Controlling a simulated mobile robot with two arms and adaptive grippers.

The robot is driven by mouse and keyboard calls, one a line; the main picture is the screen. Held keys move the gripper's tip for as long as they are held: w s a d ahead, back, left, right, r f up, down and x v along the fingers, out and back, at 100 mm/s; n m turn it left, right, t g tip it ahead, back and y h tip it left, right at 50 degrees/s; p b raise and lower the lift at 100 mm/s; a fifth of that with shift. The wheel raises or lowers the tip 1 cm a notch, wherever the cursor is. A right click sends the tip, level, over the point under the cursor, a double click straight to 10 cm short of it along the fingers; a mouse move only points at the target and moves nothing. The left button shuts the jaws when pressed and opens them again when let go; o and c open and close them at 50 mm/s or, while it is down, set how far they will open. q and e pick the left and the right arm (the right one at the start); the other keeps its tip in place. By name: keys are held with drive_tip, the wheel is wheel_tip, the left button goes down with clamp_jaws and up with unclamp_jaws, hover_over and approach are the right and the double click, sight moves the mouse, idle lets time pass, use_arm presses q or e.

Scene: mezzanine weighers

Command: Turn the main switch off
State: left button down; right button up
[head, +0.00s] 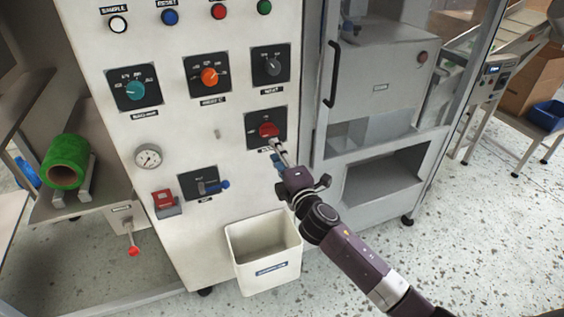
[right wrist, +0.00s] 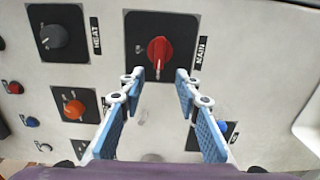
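The main switch is a red rotary knob (head: 268,130) on a black square plate, low on the right side of the pale cabinet front. In the right wrist view the red knob (right wrist: 160,52) sits at top centre beside a label reading MAIN. My right gripper (head: 277,148) is just in front of and below the knob in the head view. In the right wrist view its blue-padded fingers (right wrist: 160,84) are apart with nothing between them, and the knob lies beyond the tips. I see no contact. My left gripper is not in view.
Other knobs are teal (head: 134,91), orange (head: 209,76) and grey (head: 272,66). A white bin (head: 278,275) stands below. A door handle (head: 331,74) juts out on the right.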

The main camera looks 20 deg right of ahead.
drive_tip(key=shift+s+d, duration=0.1)
drive_tip(key=shift+s, duration=2.05)
drive_tip(key=s+d+f+m+g, duration=0.1)
drive_tip(key=s+f+m+g, duration=0.1)
drive_tip(key=f, duration=0.8)
drive_tip(key=s+d+f+m+g, duration=0.1)
drive_tip(key=d+f+m+g, duration=0.1)
drive_tip(key=f, duration=0.7)
drive_tip(key=s+d+f+m+g+h, duration=0.1)
drive_tip(key=s+f+m+g, duration=0.1)
drive_tip(key=s+f, duration=0.7)
drive_tip(key=s+f+m+g, duration=0.2)
drive_tip(key=s+f+g, duration=0.15)
drive_tip(key=f, duration=0.95)
drive_tip(key=s+f+m+g, duration=0.2)
drive_tip(key=s+f, duration=0.4)
drive_tip(key=s, duration=0.7)
drive_tip(key=s+a+f+m+g, duration=0.1)
drive_tip(key=s+f+m+g, duration=0.2)
drive_tip(key=s+f, duration=0.4)
drive_tip(key=s+a+f+m+g, duration=0.1)
drive_tip(key=s+f, duration=0.6)
drive_tip(key=s, duration=1.4)
drive_tip(key=shift+s+a+f+m+g, duration=0.15)
drive_tip(key=shift+s+f+m+g, duration=0.1)
drive_tip(key=shift+m+g, duration=0.7)
